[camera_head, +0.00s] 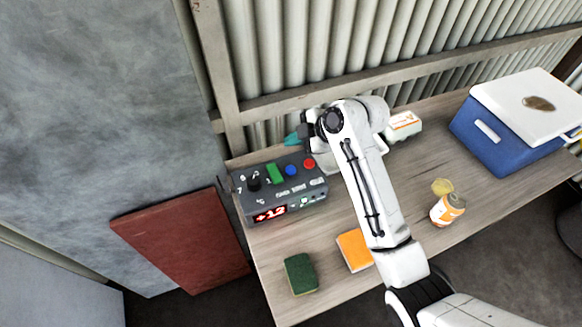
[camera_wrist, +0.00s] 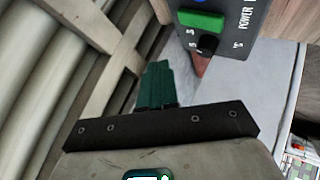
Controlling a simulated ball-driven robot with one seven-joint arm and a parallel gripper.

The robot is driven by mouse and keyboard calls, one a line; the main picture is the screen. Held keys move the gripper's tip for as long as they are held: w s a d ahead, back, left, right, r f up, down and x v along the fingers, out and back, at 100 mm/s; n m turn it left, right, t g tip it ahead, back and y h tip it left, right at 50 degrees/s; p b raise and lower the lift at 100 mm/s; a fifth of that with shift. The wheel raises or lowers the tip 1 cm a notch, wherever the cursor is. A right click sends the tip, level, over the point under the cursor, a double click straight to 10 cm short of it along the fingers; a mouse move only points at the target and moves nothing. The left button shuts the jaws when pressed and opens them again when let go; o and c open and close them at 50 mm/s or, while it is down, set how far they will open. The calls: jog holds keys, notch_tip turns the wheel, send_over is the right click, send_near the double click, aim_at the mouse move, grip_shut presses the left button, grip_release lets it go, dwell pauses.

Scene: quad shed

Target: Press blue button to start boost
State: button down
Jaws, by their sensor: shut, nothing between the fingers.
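The blue button (camera_head: 291,170) is a small round cap on top of a dark grey control box (camera_head: 312,194) at the table's left end. It sits between a green switch (camera_head: 274,173) and a red button (camera_head: 309,164). In the wrist view the box is at the top, with the green switch (camera_wrist: 202,18) and a black knob (camera_wrist: 207,43) showing; a sliver of blue shows at the top edge. My gripper (camera_head: 291,139) has teal fingers, shut and empty. It is beyond the box's back edge, apart from the blue button. The closed fingers (camera_wrist: 157,85) also show in the wrist view.
A green sponge (camera_head: 301,274), an orange block (camera_head: 355,250) and an open orange-and-white can (camera_head: 447,210) lie or stand on the table. A blue cooler (camera_head: 492,137) and a white-orange box (camera_head: 403,126) are farther right. The corrugated wall (camera_head: 330,40) is close behind my gripper.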

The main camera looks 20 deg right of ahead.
aim_at(294, 171)
jog(key=shift+f, duration=0.1)
notch_tip(294, 171, down, 9)
jog(key=b, duration=0.6)
jog(key=shift+b, duration=0.3)
dwell(1.6)
jog(key=shift+f, duration=0.25)
jog(key=shift+f+b, duration=0.45)
jog(key=shift+b, duration=0.2)
dwell(0.6)
jog(key=shift+r, duration=0.15)
jog(key=shift+r+p, duration=0.7)
jog(key=shift+r, duration=0.05)
